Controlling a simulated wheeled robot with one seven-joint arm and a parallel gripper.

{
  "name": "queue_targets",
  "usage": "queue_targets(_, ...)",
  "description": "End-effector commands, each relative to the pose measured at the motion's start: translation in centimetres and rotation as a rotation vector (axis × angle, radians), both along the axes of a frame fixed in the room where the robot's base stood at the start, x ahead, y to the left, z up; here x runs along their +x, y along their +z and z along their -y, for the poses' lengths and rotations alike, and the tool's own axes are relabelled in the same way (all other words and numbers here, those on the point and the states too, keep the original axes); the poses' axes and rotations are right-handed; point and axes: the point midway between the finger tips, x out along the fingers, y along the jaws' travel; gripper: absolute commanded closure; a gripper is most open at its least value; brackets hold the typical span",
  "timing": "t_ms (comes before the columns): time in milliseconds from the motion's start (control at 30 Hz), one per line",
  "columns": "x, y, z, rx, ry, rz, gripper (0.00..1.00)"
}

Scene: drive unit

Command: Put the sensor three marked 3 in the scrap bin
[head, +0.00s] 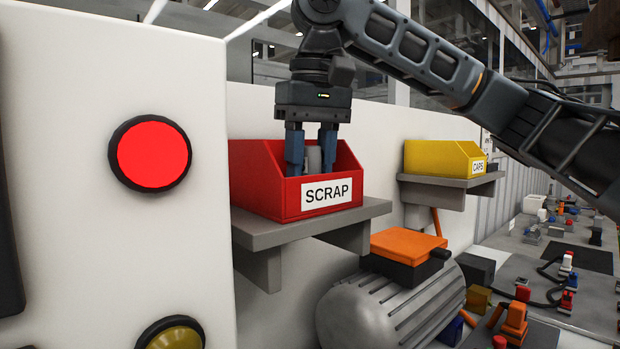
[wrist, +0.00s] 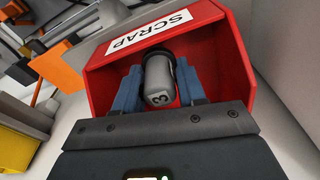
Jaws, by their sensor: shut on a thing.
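The sensor marked 3 (wrist: 159,80) is a grey cylinder with a "3" on its end, held between the two fingers of my gripper (wrist: 157,88). In the head view the grey sensor (head: 313,160) shows between the blue fingers of my gripper (head: 312,165). The fingers reach down inside the red scrap bin (head: 265,185), behind its front wall with the SCRAP label. In the wrist view the red bin (wrist: 235,60) surrounds the fingers and the sensor. The front wall hides the sensor's lower part in the head view, so I cannot tell whether it touches the bin floor.
The scrap bin sits on a grey shelf (head: 300,228) on the white wall. A yellow CAPS bin (head: 435,158) stands on another shelf to the right. Below are a grey motor (head: 390,305) with an orange-topped box (head: 408,245) and a cluttered bench. A red button (head: 151,154) is on the left panel.

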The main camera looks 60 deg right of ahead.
Motion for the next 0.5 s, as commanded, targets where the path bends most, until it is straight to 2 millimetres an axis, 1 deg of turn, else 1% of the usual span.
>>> queue_targets(233, 0.0, -0.01, -0.01, 0.0, 0.001, 0.0, 1.0)
queue_targets(367, -0.01, -0.33, -0.03, 0.001, 0.001, 0.0, 1.0)
queue_targets(400, -0.01, -0.32, -0.03, 0.001, 0.001, 0.0, 0.58)
queue_targets(500, 0.0, -0.3, -0.02, 0.0, 0.001, 0.0, 0.48)
